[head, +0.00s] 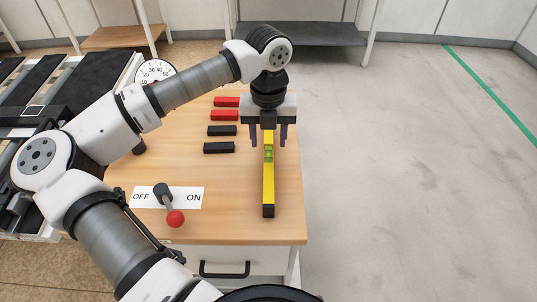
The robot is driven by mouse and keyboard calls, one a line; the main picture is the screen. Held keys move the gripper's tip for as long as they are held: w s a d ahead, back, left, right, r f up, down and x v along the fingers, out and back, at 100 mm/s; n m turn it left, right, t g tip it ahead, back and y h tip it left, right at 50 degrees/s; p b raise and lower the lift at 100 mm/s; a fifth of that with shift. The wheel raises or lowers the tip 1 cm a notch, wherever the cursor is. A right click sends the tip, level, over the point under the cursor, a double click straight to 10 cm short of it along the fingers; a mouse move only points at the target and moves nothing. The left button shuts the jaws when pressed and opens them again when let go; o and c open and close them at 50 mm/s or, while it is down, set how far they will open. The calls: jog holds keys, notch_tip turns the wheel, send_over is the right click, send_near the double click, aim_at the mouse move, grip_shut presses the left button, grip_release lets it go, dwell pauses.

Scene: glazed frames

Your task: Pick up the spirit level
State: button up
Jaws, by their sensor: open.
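The spirit level (268,185) is a long yellow bar with a green vial and a black near end. It lies on the right part of the wooden table, pointing toward me. My gripper (268,142) is over its far part, pointing down, with its two dark fingers apart, one on each side of the bar in the picture. I cannot tell how high the fingertips are above the table. The far end of the level is hidden behind my gripper.
The table (240,228) also holds two red blocks (224,115), two black blocks (220,147), a lever with a red knob (175,218) on an OFF/ON plate (191,198), and a dial gauge (155,70). Open floor (400,180) lies to the right.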

aim_at(269, 154)
jog(key=shift+w+f+p, duration=0.15)
jog(key=shift+f+p, duration=1.05)
jog(key=shift+f, duration=1.95)
grip_shut()
